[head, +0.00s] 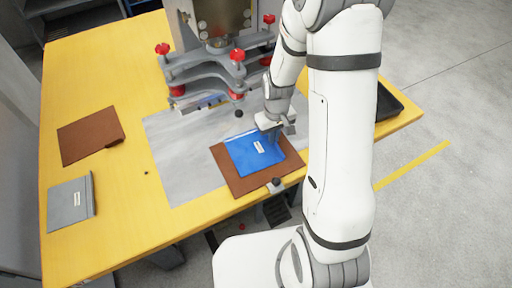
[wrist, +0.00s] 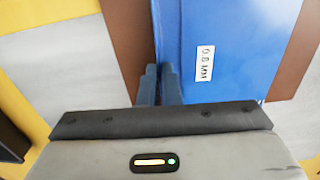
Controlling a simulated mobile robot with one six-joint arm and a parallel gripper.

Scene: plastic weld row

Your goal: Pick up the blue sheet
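The blue sheet (head: 254,153) lies on a larger brown sheet (head: 232,181) at the front of the table and bears a small white label. In the wrist view the blue sheet (wrist: 235,40) shows its label, "0.8 MM", and a darker raised strip along its left edge. My gripper (head: 272,136) is at the sheet's upper right edge in the head view. In the wrist view my gripper's fingers (wrist: 159,72) are close together with that strip between them, and they look shut on it. The exact contact at the fingertips is partly hidden.
A grey machine with red knobs (head: 237,55) stands behind the sheet. A grey plate (head: 180,165) lies under the work area. A brown folder-like sheet (head: 88,137) and a grey one (head: 68,204) lie at left. A black tray (head: 387,102) is at right, behind my arm.

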